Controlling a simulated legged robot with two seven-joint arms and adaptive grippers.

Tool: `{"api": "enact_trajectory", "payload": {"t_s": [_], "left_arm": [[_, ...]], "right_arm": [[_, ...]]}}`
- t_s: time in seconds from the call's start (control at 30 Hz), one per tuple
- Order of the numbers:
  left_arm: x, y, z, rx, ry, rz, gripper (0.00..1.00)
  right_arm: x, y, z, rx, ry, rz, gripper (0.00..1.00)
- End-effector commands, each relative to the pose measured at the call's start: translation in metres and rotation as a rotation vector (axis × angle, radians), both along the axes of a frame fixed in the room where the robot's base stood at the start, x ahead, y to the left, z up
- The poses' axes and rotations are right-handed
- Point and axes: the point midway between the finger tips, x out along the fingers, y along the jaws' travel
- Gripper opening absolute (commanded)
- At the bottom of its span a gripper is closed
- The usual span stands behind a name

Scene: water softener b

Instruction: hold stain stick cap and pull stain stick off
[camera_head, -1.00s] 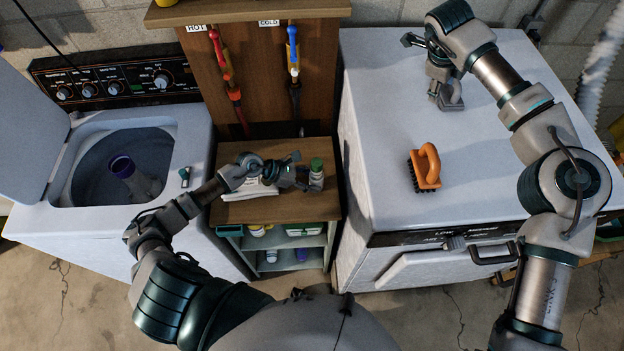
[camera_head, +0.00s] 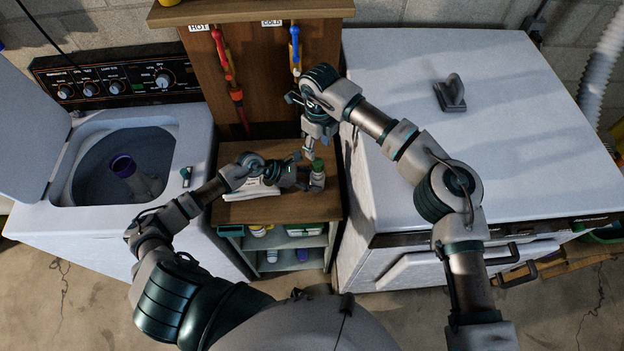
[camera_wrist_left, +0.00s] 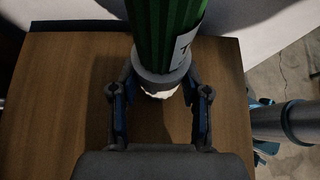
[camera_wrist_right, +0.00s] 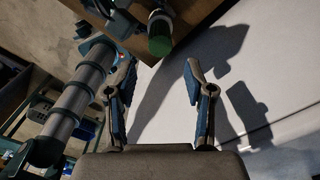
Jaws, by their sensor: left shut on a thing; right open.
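The stain stick stands on the small wooden table, with a green upper part (camera_head: 318,165) and a pale lower part (camera_head: 317,183). My left gripper (camera_head: 304,178) is shut on it from the left. In the left wrist view, the green part (camera_wrist_left: 165,30) with a white label rises above a grey collar (camera_wrist_left: 162,80) between the fingertips. My right gripper (camera_head: 309,152) is open and empty, just above and behind the stick. In the right wrist view, the green end (camera_wrist_right: 160,45) lies beyond and above the open fingers (camera_wrist_right: 158,75), apart from them.
A white cloth or paper (camera_head: 255,189) lies on the wooden table (camera_head: 240,212), beside my left forearm. The open washer (camera_head: 60,215) is at left. The white dryer top (camera_head: 530,120) at right holds a dark grey object (camera_head: 450,95). Red and blue taps hang behind.

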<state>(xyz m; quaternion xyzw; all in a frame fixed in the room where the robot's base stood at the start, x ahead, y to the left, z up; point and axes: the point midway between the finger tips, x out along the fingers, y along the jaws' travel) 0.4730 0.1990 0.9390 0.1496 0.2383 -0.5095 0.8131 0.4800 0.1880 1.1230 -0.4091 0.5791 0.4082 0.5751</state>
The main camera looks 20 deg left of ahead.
Motion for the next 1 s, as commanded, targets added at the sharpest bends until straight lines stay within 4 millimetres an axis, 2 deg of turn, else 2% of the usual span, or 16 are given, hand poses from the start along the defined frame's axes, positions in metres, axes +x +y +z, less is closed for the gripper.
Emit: {"api": "enact_trajectory", "payload": {"t_s": [0.3,0.5,0.7,0.97,1.0], "left_arm": [[-0.002,-0.001,-0.003,0.001,0.006,-0.002,0.0],[-0.002,-0.001,-0.003,0.0,0.006,-0.003,0.0],[-0.002,-0.001,-0.003,0.0,0.006,-0.003,0.0],[-0.002,-0.001,-0.003,0.0,0.006,-0.003,0.0],[-0.002,-0.001,-0.003,0.0,0.006,-0.003,0.0]], "right_arm": [[-0.001,-0.001,-0.047,0.0,0.002,0.003,0.53],[-0.001,-0.001,-0.07,-0.001,0.0,0.003,0.53],[0.0,-0.001,-0.08,0.0,-0.001,0.003,0.53],[0.0,-0.001,-0.081,0.0,-0.001,0.003,0.53],[0.0,-0.001,-0.081,0.0,-0.001,0.003,0.48]]}}
